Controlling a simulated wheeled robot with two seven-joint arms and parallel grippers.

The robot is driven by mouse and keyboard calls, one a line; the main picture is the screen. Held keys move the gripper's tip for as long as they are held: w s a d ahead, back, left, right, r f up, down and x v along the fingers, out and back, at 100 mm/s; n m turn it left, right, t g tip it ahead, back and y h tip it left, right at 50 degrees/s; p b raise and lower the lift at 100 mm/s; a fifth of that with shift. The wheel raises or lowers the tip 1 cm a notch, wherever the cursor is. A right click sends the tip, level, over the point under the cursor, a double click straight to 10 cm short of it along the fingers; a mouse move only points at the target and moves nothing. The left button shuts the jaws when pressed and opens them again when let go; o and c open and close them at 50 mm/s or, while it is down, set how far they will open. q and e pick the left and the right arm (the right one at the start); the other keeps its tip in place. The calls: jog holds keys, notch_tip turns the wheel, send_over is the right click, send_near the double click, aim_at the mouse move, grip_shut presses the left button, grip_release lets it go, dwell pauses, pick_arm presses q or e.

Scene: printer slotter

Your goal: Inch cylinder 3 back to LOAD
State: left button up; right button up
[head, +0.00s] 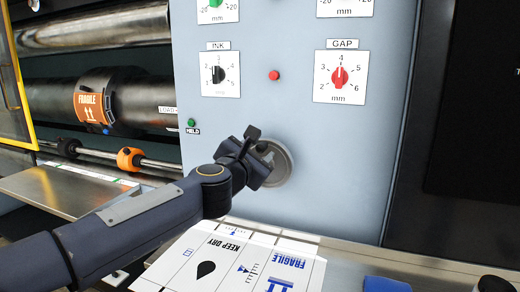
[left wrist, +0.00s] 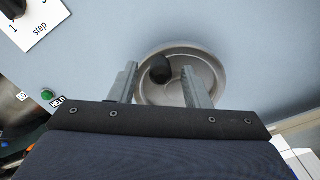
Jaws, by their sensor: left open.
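A round grey handwheel (head: 283,168) with a recessed face is on the pale blue panel. In the left wrist view the wheel (left wrist: 208,68) shows a black knob (left wrist: 160,69) near the left of its face. My left gripper (head: 258,152) is at the wheel. Its open fingers (left wrist: 160,80) point at the face, one on each side of the knob; I cannot tell whether they touch it. A dark cylinder (head: 138,100) with an orange FRAGILE plate (head: 92,107) lies at the left, with a LOAD label (head: 168,109) by its right end. My right gripper is not in view.
A green HELD lamp (head: 192,123) is left of the wheel. INK (head: 218,75) and GAP (head: 338,77) dials and a red button (head: 274,75) are above. A printed sheet (head: 225,262) lies below. A blue object (head: 387,285) is at the bottom right.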

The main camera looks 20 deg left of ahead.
pick_arm(q)
jog(key=s, duration=0.4)
jog(key=shift+s+r, duration=0.1)
jog(key=shift+s, duration=0.9)
